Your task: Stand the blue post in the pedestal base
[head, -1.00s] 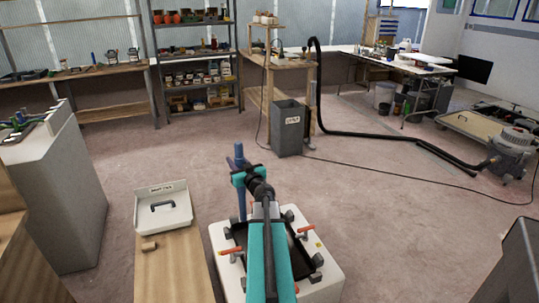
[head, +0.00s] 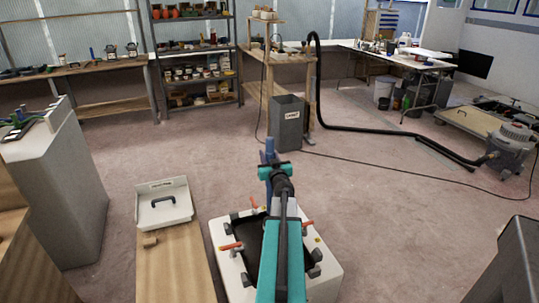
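My gripper (head: 268,171) is shut on the blue post (head: 269,150), seen from behind. The post stands about upright, its top showing above the fingers. Its lower part is largely hidden behind my gripper and arm. The post is over the far edge of a white block (head: 325,272) with a dark recess in its top. I cannot make out a pedestal base for certain; my teal and black arm covers the middle of the block. Whether the post's foot touches anything is hidden.
Orange-handled clamps (head: 231,246) and dark blocks surround the recess. Left of it, a wooden board (head: 178,270) carries a white tray-like piece (head: 182,208) with a dark handle and a small wooden block (head: 150,242). A grey bin (head: 287,125) stands beyond; the floor between is clear.

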